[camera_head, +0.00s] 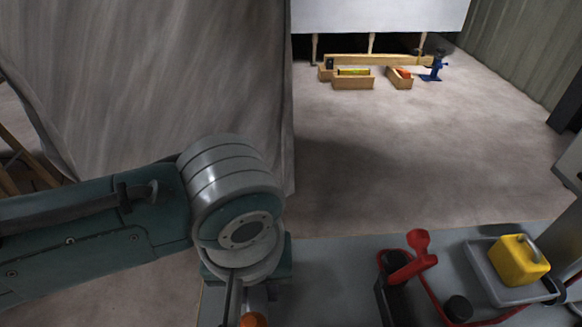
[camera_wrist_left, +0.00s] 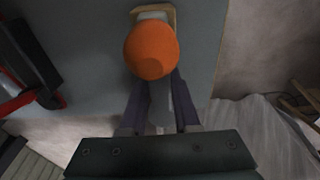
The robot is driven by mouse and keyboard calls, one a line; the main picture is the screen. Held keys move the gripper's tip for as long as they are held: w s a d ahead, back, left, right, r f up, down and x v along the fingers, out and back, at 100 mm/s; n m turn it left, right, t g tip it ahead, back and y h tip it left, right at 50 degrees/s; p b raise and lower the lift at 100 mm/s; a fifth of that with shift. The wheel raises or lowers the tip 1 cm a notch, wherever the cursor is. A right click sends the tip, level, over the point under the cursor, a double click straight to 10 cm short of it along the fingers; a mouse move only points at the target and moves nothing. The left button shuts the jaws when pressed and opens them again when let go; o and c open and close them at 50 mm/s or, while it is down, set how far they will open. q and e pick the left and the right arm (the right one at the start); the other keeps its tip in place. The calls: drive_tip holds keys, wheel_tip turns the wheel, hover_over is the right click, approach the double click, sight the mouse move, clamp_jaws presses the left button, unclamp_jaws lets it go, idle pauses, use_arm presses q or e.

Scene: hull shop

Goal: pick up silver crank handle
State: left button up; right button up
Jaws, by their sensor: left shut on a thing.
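The silver crank handle (camera_wrist_left: 160,112) shows in the left wrist view as a pale grey bar between my left fingers, with a round orange knob (camera_wrist_left: 152,50) at its far end. My left gripper (camera_wrist_left: 157,92) is shut on it, just behind the knob. In the head view only the orange knob (camera_head: 253,320) shows, at the bottom edge below my left wrist. The rest of the handle is hidden or cut off there. I cannot tell whether the handle touches the grey worktop. My right gripper is in neither view.
On the grey worktop (camera_head: 345,262), right of my left arm, are a red-handled tool (camera_head: 418,245) and a grey tray (camera_head: 481,270) with a yellow container (camera_head: 519,261). A tan piece (camera_wrist_left: 155,11) lies beyond the knob. Wooden boxes (camera_head: 352,83) stand on the far floor.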

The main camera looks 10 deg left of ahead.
use_arm(q)
clamp_jaws()
drive_tip(key=shift+r, duration=0.1)
drive_tip(key=shift+r, duration=0.25)
wheel_tip(320, 180, up, 19)
drive_tip(key=p, duration=0.5)
drive_tip(key=shift+r, duration=0.15)
